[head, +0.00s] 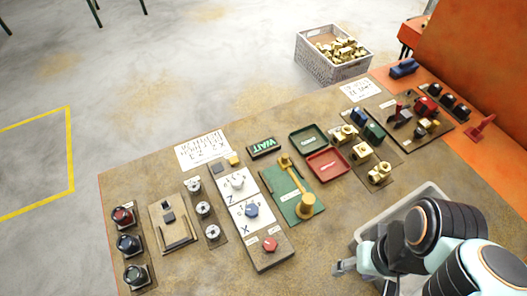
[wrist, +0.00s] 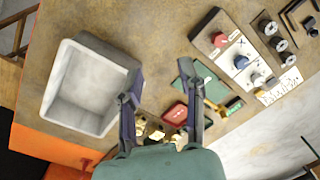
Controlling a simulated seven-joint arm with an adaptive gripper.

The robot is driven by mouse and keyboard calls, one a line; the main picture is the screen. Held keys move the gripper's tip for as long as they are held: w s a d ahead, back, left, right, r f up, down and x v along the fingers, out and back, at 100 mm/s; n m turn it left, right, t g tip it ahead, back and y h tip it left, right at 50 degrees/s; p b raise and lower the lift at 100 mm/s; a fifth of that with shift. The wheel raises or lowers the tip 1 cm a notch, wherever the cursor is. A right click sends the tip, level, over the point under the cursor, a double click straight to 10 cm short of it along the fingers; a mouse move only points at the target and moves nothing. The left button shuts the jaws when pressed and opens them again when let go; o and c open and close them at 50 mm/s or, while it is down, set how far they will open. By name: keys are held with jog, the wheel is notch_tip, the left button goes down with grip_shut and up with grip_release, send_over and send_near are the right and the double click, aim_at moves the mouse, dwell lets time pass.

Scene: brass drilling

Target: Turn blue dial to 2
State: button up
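My gripper (head: 362,272) is at the lower right of the head view, well apart from the dial. In the wrist view my gripper (wrist: 163,92) has its two fingers spread with nothing held between them.
A grey bin (wrist: 85,85) stands near my gripper. A green plate (head: 288,197) with a brass lever lies right of the dial. A red tray (head: 327,163), a green tray (head: 308,138) and a WAIT display (head: 263,147) are behind. Brass parts on a board (head: 368,168) are farther right.

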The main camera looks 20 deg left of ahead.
jog(key=shift+o, duration=0.7)
jog(key=w+r+n+t, duration=0.2)
jog(key=w, duration=0.4)
jog(key=shift+w+r, duration=0.15)
jog(key=w+a+f+n+t, duration=0.1)
jog(key=w+a+n, duration=0.45)
jog(key=w, duration=0.35)
jog(key=n+g, duration=0.3)
jog(key=n, duration=0.3)
send_over(251, 209)
jog(key=shift+h, duration=0.4)
notch_tip(251, 209, down, 14)
jog(key=shift+f, duration=0.15)
notch_tip(251, 209, down, 6)
jog(key=shift+r, duration=0.15)
jog(key=shift+f, duration=0.35)
